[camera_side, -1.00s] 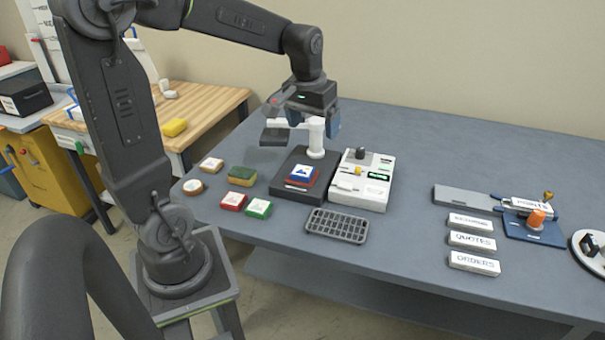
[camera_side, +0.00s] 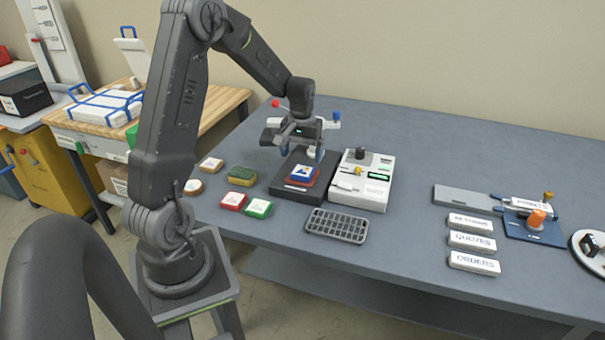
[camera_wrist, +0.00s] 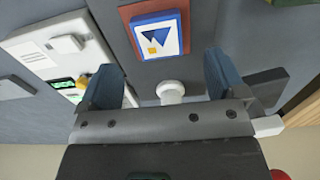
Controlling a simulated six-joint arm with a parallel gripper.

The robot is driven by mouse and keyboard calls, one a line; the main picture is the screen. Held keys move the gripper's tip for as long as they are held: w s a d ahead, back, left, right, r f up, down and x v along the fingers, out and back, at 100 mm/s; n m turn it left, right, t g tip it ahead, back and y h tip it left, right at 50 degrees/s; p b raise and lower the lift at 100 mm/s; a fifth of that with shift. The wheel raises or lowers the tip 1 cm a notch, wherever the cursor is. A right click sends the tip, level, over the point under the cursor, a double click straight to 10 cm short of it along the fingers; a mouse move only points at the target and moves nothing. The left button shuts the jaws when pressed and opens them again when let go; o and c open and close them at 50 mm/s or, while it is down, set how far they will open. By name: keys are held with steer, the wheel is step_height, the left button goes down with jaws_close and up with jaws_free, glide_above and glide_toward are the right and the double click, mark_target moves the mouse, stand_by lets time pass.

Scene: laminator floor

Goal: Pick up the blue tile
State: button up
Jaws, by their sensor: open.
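The blue tile (camera_side: 302,172) has a white face with a blue mark and a blue border. It lies flat on a red tile on a dark plate (camera_side: 287,190). In the wrist view the blue tile (camera_wrist: 160,36) is whole and unobstructed, with the red tile (camera_wrist: 130,12) showing around its edge. My gripper (camera_side: 304,153) is just behind and above the tile in the side view. Its blue-grey fingers are apart and empty in the wrist view (camera_wrist: 164,85), with the tile beyond their tips, not between them.
A white control box (camera_side: 362,180) sits right of the plate. Red (camera_side: 233,201) and green (camera_side: 258,208) tiles and a dark grid tray (camera_side: 337,226) lie in front.

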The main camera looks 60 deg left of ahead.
mark_target(303, 171)
steer(key=shift+w+f, duration=0.1)
steer(key=shift+f, duration=2.65)
steer(key=shift+c, duration=0.2)
steer(key=c, duration=1.1)
steer(key=shift+r, duration=0.1)
